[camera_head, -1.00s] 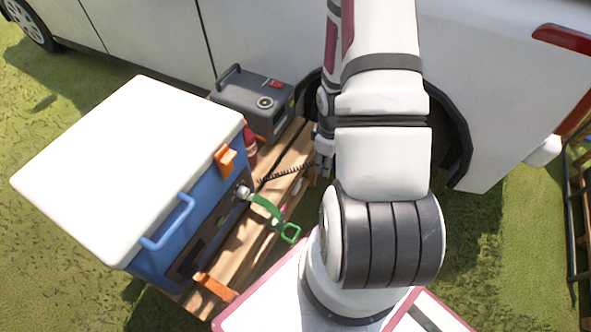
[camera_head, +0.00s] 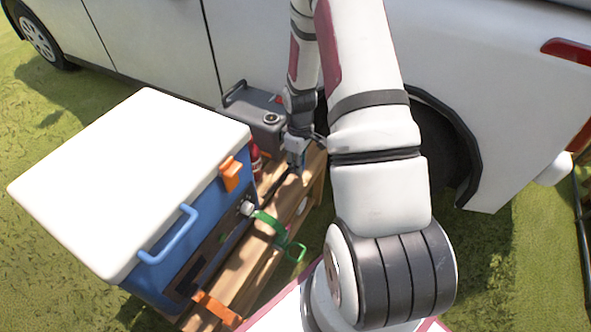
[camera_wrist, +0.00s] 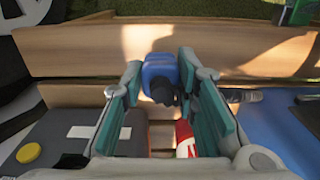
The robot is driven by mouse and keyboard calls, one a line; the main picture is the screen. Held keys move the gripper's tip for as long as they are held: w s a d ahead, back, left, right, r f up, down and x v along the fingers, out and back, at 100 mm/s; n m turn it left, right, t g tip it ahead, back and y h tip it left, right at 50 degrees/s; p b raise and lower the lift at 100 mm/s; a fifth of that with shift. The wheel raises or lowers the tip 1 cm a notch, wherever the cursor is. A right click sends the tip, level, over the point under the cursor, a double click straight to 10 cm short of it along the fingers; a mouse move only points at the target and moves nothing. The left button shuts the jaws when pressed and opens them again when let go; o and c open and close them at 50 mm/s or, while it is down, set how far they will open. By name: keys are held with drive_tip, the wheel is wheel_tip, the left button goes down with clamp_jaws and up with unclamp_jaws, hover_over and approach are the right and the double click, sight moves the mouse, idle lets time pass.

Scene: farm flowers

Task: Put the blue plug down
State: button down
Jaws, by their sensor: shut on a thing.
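The blue plug (camera_wrist: 161,72) shows in the wrist view, with a dark end toward the camera. My gripper (camera_wrist: 160,78) is shut on it, with a teal-padded finger on each side. In the head view my gripper (camera_head: 295,160) is over the far part of the wooden bench (camera_head: 238,262), between the grey power box and the cooler. The plug cannot be made out in the head view. I cannot tell whether the plug touches the wood.
A blue cooler with a white lid (camera_head: 130,180) stands on the left. A grey power box (camera_head: 252,112) and a red bottle (camera_head: 255,160) are close to the gripper. A green strap (camera_head: 270,222) hangs at the bench. A white van (camera_head: 430,70) stands behind.

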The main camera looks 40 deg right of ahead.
sight(296, 177)
drive_tip(key=shift+w, duration=0.35)
drive_tip(key=f+b, duration=0.2)
drive_tip(key=f, duration=0.1)
drive_tip(key=shift+w+f, duration=0.15)
drive_tip(key=shift+w, duration=0.2)
drive_tip(key=shift+f, duration=0.15)
drive_tip(key=shift+f+b, duration=0.4)
drive_tip(key=shift+f, duration=0.1)
drive_tip(key=shift+f, duration=0.1)
drive_tip(key=c, duration=1.2)
unclamp_jaws()
drive_tip(key=shift+c, duration=0.2)
